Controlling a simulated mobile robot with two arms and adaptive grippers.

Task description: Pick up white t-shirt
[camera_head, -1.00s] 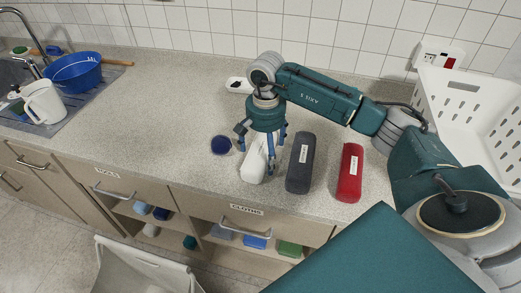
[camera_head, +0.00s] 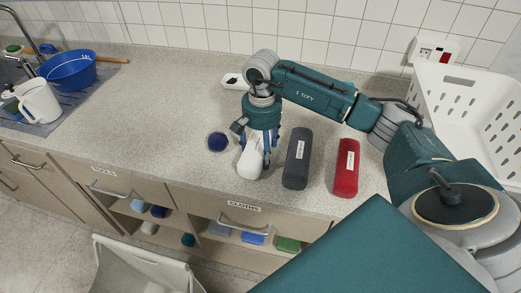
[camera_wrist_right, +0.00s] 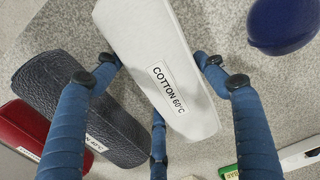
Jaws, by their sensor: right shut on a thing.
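The white t-shirt (camera_head: 249,164) is a rolled white bundle at the middle of the counter, near its front edge. In the right wrist view the t-shirt (camera_wrist_right: 135,38) carries a label reading "COTTON 60°C". My right gripper (camera_head: 258,153) points down over it and is shut on it, with blue fingers on both sides. The fingers also show in the right wrist view (camera_wrist_right: 158,64). The gripper hides part of the roll, and I cannot tell whether it is clear of the counter. My left gripper is not in view.
A dark grey roll (camera_head: 297,160) and a red roll (camera_head: 346,168) lie to the right. A dark blue round thing (camera_head: 217,142) lies to the left. A white basket (camera_head: 470,120) stands at the right, a blue bowl (camera_head: 69,72) at the left. The left-middle counter is clear.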

